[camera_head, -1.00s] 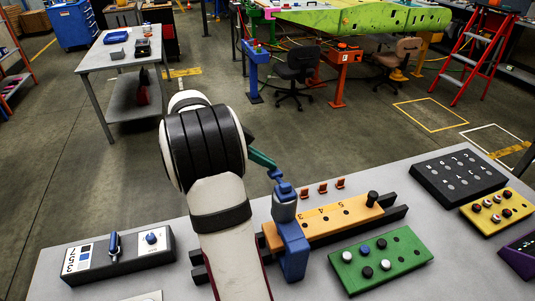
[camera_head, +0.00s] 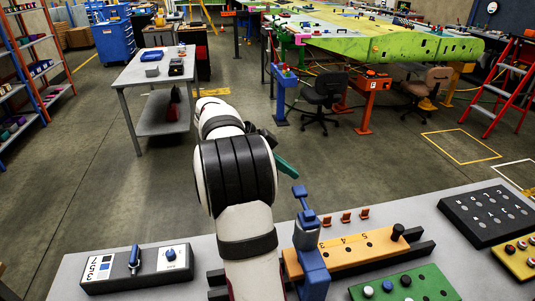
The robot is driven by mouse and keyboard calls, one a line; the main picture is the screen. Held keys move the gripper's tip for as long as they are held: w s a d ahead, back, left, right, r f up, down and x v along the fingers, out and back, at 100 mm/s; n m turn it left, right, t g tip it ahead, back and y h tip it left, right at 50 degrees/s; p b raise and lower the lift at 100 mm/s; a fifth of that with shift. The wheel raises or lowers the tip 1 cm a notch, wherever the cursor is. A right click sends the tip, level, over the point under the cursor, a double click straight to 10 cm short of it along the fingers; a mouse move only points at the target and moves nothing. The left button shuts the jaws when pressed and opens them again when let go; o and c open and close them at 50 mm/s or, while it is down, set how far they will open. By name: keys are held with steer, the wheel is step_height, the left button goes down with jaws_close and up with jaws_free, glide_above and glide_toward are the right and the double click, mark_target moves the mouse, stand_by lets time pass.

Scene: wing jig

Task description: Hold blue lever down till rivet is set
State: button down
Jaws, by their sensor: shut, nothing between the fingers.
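The blue lever (camera_head: 300,192) sticks up from the top of the blue press (camera_head: 312,262), which stands over the left end of the orange numbered bar (camera_head: 350,250). My gripper (camera_head: 290,171) is mostly hidden behind my own arm. Only a green finger part and some dark body show. The green tip appears just above and beyond the lever top, with a small gap in the picture. Contact cannot be judged for sure. The gripper is shut and empty. The rivet cannot be made out at the press.
Several orange clips (camera_head: 346,218) stand behind the bar, and a black knob (camera_head: 398,231) sits at its right end. A green block with pegs (camera_head: 400,285) is in front. A grey switch box (camera_head: 140,268) lies left.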

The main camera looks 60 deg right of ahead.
steer(key=w+a+r, duration=0.3)
steer(key=w+r, duration=0.3)
steer(key=shift+w, duration=0.2)
steer(key=shift+r, duration=0.1)
steer(key=s+a+f+n+t+y, duration=0.15)
steer(key=a+n, duration=0.35)
steer(key=a, duration=0.5)
steer(key=a+f+n+t+y, duration=0.15)
steer(key=a+n, duration=0.35)
steer(key=a, duration=0.5)
steer(key=s+a+f+n+t+y, duration=0.1)
steer(key=s+a+f+n, duration=0.2)
steer(key=a, duration=0.4)
steer(key=s+a+f+n+t+y, duration=0.1)
steer(key=s+a+f+n+y, duration=0.1)
steer(key=s+a, duration=0.5)
steer(key=s+a+f+n+t+y, duration=0.1)
steer(key=s+a+f+n+y, duration=0.1)
steer(key=a+n, duration=0.4)
steer(key=s+a+f, duration=0.1)
steer(key=s, duration=0.1)
steer(key=shift+s+a+f+n, duration=0.15)
steer(key=shift+s+f+n, duration=0.15)
steer(key=shift+s+f, duration=0.1)
